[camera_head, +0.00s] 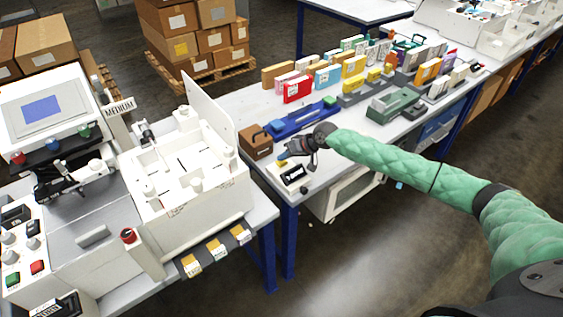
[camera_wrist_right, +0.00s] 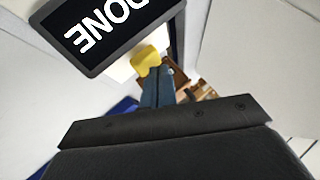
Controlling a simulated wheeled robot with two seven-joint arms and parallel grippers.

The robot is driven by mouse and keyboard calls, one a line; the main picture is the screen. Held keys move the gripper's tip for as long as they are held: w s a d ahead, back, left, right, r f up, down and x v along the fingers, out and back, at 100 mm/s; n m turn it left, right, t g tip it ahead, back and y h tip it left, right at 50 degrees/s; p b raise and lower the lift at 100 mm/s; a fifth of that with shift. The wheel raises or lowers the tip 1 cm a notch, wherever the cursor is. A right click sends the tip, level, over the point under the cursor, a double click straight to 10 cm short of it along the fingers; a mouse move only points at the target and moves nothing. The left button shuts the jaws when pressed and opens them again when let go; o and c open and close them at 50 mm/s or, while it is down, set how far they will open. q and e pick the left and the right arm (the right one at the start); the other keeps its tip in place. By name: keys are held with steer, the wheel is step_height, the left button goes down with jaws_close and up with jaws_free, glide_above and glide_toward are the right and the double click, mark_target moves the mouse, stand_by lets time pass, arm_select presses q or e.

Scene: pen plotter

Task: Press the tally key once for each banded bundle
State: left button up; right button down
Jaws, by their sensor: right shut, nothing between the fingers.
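The tally device (camera_head: 293,175) is a white box with a dark display on the right table's near left corner. A yellow key (camera_wrist_right: 147,60) shows beside that panel. My right gripper (camera_head: 284,154) is shut and empty, just over the device's far edge. In the right wrist view its blue fingertips (camera_wrist_right: 160,70) are together close to the yellow key; I cannot tell whether they touch it. Three yellow-and-white bundles (camera_head: 216,250) lie on a dark strip at the white machine's front. My left gripper is out of view.
A brown box (camera_head: 256,141) and a blue tool (camera_head: 302,117) lie behind the device. Coloured boxes (camera_head: 297,88) crowd the table farther back. The white machine (camera_head: 190,195) stands to the left, with a gap between the tables.

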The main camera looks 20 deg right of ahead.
mark_target(285, 162)
steer(key=shift+f, duration=0.45)
stand_by(0.5)
steer(key=shift+r, duration=0.1)
steer(key=shift+r+p, duration=0.6)
steer(key=shift+r, duration=0.35)
steer(key=shift+r, duration=0.1)
steer(key=shift+r+p, duration=1.7)
steer(key=shift+r, duration=0.7)
stand_by(0.7)
